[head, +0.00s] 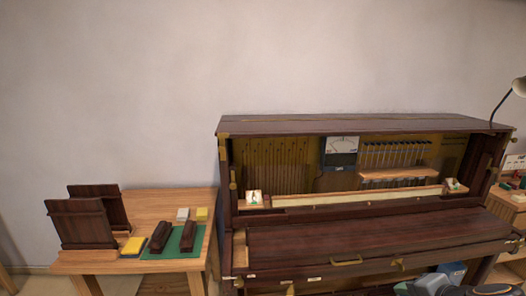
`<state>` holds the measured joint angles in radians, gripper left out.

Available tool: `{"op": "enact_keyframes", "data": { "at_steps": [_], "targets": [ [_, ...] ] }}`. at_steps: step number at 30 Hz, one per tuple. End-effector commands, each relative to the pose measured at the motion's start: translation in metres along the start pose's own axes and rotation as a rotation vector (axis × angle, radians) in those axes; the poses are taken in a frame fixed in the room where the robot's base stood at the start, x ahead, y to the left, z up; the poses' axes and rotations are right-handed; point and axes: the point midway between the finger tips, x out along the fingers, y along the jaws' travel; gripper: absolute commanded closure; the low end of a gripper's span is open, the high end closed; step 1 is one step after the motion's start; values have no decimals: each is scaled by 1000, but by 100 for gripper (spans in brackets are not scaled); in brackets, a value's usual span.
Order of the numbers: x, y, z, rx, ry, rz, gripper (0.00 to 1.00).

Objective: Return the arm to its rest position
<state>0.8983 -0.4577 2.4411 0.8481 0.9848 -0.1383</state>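Grey and dark parts, which look like my arm, show at the bottom right edge of the head view, low in front of the piano. My gripper (402,288) seems to be the dark end at their left. It is small and cut off by the frame edge, so I cannot make out its fingers or whether it holds anything. The upright piano (350,240) is dark wood with its upper front open. A gauge (341,150) and rows of thin rods show inside. Its lower lid, with a brass handle (346,261), looks closed.
A wooden side table (165,205) at left holds dark wooden stands (82,224), a green mat (200,238) with dark blocks, and yellow and white blocks. A bluish object (453,271) is low at right. A lamp (519,86) and cluttered bench (508,199) stand at far right.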

Motion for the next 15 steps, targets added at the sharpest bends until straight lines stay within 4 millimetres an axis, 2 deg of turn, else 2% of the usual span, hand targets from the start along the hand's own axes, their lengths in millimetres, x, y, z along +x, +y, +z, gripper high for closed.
{"op": "enact_keyframes", "data": {
  "at_steps": [4,7,12,15],
  "targets": [
    [8,6,36,-283,-99,229,62],
    [10,6,58,-559,-150,376,62],
    [11,-10,86,-939,-193,469,62],
    [12,-22,105,-1073,-220,460,62]
  ]
}}
